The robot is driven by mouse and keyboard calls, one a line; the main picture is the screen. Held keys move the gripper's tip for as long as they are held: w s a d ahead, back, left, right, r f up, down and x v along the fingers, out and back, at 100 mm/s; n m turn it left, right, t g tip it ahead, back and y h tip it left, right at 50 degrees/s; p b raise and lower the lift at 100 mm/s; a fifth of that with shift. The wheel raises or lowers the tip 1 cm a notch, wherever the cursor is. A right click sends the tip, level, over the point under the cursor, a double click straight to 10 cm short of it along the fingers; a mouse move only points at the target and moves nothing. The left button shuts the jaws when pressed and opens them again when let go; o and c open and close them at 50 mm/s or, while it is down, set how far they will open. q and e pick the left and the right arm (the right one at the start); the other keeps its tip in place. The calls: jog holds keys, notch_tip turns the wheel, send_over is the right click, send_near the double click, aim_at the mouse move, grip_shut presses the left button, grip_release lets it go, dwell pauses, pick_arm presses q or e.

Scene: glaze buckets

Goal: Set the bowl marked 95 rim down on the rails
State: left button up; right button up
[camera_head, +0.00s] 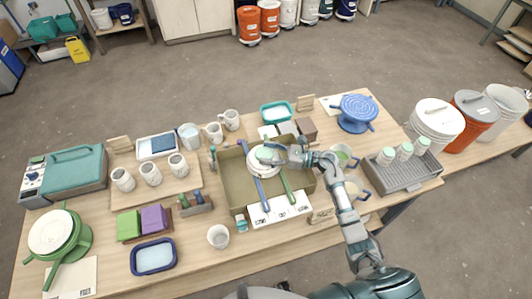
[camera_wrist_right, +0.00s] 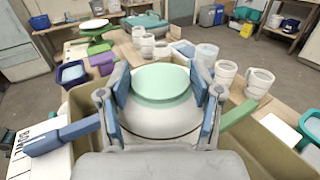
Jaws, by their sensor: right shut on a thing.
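A white bowl with a pale green base (camera_head: 262,161) is in my right gripper (camera_head: 270,154), over the tan basin (camera_head: 231,187). In the right wrist view the bowl (camera_wrist_right: 160,100) is upside down between the two blue-padded fingers, its green base up and its rim down. A blue rail (camera_head: 260,192) and a green rail (camera_head: 287,185) run across the basin, partly under the bowl; their ends also show in the right wrist view. I cannot tell whether the rim touches them. No 95 mark is readable. My left gripper is not in view.
A white marked card (camera_head: 279,209) lies at the basin's front edge. Several white mugs (camera_head: 151,173) stand on a board to the left. A blue banding wheel (camera_head: 355,113) and a grey rack with cups (camera_head: 402,174) are to the right.

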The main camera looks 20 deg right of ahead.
jog(key=shift+d+f, duration=0.2)
jog(key=shift+d, duration=0.1)
jog(key=shift+a, duration=0.2)
jog(key=o, duration=1.5)
jog(key=shift+a+r, duration=0.1)
jog(key=shift+a, duration=0.2)
jog(key=shift+o, duration=0.2)
jog(key=shift+s+d, duration=0.15)
jog(key=shift+d, duration=0.4)
jog(key=v, duration=1.1)
